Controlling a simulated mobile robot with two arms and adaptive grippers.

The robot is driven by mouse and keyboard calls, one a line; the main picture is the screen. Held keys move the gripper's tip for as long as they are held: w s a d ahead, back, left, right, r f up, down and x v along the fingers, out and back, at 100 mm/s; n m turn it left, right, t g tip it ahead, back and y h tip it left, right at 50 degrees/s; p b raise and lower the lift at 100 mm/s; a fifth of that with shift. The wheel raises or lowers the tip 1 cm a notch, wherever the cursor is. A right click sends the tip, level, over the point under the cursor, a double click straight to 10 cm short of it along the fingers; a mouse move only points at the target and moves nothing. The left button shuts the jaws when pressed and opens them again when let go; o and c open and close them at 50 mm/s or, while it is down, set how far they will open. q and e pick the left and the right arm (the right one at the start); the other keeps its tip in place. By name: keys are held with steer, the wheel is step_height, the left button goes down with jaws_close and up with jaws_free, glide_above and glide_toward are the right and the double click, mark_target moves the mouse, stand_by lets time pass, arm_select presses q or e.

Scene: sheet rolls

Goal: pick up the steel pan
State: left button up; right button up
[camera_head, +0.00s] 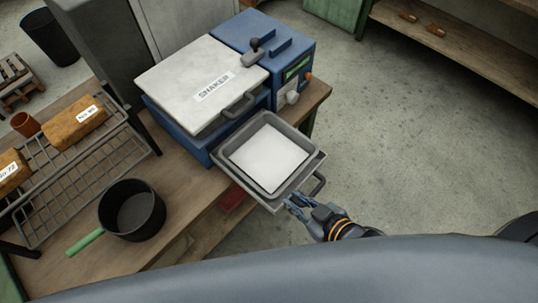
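A square grey metal pan (239,180) with a flat white slab (268,157) in it sits on the pulled-out tray (224,166) of the shaker. It appears to be the steel pan. My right gripper (291,202) is at the pan's near corner, by the tray's front edge and left of the tray handle (318,184). Its fingers are small and overlap the tray edge, so I cannot tell whether they are open or touch the pan. My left gripper is not in view.
The blue shaker (225,135) with its pale lid (190,75) stands behind the tray. A dark pot (133,212) with a green handle and a wire rack (75,170) holding labelled blocks are at left. Concrete floor is clear at right.

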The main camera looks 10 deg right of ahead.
steer(key=s+a+r+n+t+y, duration=0.1)
steer(key=s+a+r+y, duration=0.1)
steer(key=a, duration=0.1)
steer(key=p, duration=0.1)
glide_toward(250, 180)
steer(key=x, duration=0.4)
steer(key=shift+w+a+f, duration=0.1)
steer(key=shift+a+f, duration=0.05)
steer(key=shift+f, duration=0.05)
steer(key=p+x, duration=0.1)
steer(key=x, duration=0.3)
steer(key=shift+w+p, duration=0.35)
steer(key=shift+p, duration=0.05)
steer(key=shift+w+a+f, duration=0.15)
steer(key=shift+w+a, duration=0.1)
jaws_close()
